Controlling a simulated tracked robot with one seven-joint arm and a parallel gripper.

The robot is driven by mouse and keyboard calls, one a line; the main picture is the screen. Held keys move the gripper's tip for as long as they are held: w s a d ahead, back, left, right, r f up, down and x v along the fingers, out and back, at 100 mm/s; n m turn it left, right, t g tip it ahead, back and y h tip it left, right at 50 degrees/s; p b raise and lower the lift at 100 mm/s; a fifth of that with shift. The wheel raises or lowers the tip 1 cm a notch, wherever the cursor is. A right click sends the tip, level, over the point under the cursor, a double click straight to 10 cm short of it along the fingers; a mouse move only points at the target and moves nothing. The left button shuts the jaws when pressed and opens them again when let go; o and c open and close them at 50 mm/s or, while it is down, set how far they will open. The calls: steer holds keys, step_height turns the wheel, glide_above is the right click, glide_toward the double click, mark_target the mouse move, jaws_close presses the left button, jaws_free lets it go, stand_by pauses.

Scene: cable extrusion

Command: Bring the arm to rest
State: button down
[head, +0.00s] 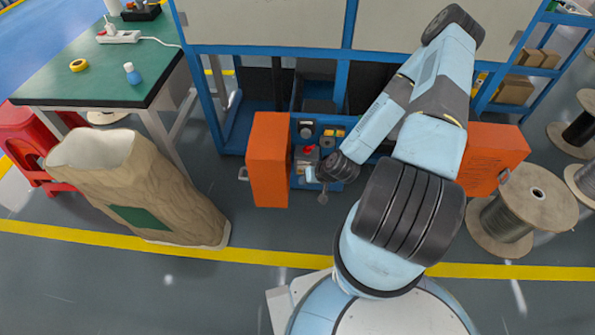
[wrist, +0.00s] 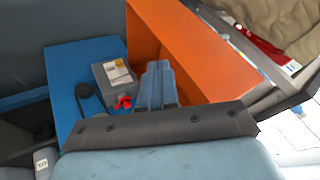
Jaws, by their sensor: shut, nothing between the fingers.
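My arm (head: 440,90) is light blue with dark joints. It rises from my base, bends at a high elbow and reaches down to the left. My gripper (head: 322,194) hangs in front of the open cabinet, beside the orange left door. In the wrist view my gripper's fingers (wrist: 157,78) are together with nothing between them. A grey box with a red knob (wrist: 122,84) lies beyond them, just left of the fingers in that view. I cannot tell how far apart they are.
The orange left door (head: 270,160) and the orange right door (head: 490,158) stand open. A control panel (head: 320,133) is between them. A brown sack (head: 150,190) stands left, near a green table (head: 60,70). Cable reels (head: 515,205) stand right. Floor in front is clear.

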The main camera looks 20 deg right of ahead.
steer(key=shift+d+r, duration=0.1)
steer(key=w+d+r+n+g+h, duration=0.1)
steer(key=w+d+r, duration=0.15)
steer(key=r, duration=0.45)
steer(key=w+d+r+n+h, duration=0.1)
steer(key=d+r, duration=0.2)
steer(key=r, duration=0.5)
steer(key=w+d+r+n+g+h, duration=0.1)
steer(key=w+d+r+h, duration=0.15)
steer(key=r, duration=0.45)
steer(key=s+r+h, duration=0.1)
steer(key=s+r, duration=0.2)
steer(key=r, duration=1.7)
steer(key=s+a+r+m+t, duration=0.1)
steer(key=s+a+r, duration=0.1)
steer(key=s+r, duration=0.7)
steer(key=s+a+r+m+t, duration=0.1)
steer(key=s+a+r, duration=0.2)
steer(key=s+r, duration=0.7)
steer(key=shift+y, duration=0.35)
steer(key=c, duration=1.8)
jaws_free()
